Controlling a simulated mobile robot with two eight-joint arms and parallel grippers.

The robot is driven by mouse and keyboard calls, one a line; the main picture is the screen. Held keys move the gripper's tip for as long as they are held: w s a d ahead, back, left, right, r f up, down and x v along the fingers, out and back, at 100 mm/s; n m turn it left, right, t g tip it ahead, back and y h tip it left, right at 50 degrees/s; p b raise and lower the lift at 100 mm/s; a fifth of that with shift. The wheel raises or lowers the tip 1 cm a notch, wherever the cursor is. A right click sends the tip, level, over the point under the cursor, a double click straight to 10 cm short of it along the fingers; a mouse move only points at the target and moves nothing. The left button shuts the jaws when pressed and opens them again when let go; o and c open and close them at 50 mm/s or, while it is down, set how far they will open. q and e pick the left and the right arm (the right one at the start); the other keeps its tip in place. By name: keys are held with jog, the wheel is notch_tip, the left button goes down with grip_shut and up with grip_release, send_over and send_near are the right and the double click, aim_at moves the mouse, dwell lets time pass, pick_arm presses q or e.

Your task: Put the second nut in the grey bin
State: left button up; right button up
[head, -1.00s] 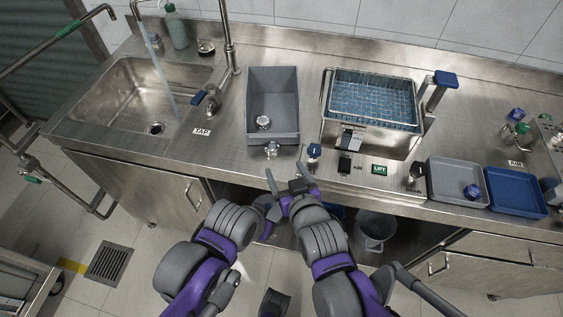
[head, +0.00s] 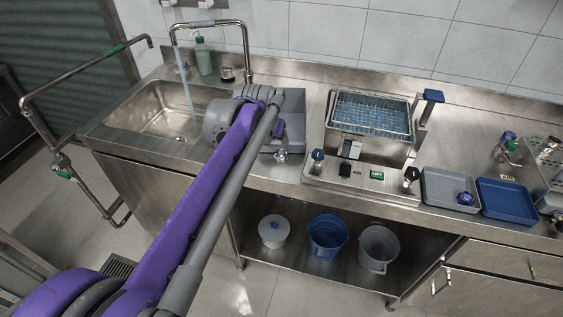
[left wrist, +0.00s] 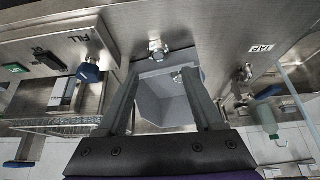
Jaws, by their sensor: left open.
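The grey bin (head: 298,101) is an open tub on the counter, right of the sink; it also shows in the left wrist view (left wrist: 152,104). One silver nut (left wrist: 177,76) is inside the bin in the left wrist view, between my fingers in the picture. Another silver metal piece (head: 281,155), nut-like, is on the counter by the bin's near side; it also shows in the left wrist view (left wrist: 157,48). My left gripper (left wrist: 161,74) is open and empty over the bin area. In the head view my left arm hides part of the bin and its inside. My right gripper is out of view.
A wire basket (head: 372,112) in a metal bath stands right of the bin. A grey tray (head: 440,190) with a blue-topped piece and a blue tray (head: 508,200) lie further right. Buckets (head: 327,238) stand on the shelf below. Water runs into the sink (head: 150,112).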

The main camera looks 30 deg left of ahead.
aim_at(281, 154)
pick_arm(q)
jog(key=x, duration=0.4)
jog(key=shift+w+a+f, duration=0.1)
jog(key=shift+w+f, duration=0.05)
jog(key=shift+w, duration=0.1)
jog(key=shift+d+b+x, duration=0.2)
jog(key=shift+b+x, duration=0.35)
jog(key=shift+x, duration=2.25)
jog(key=shift+s, duration=0.1)
grip_shut()
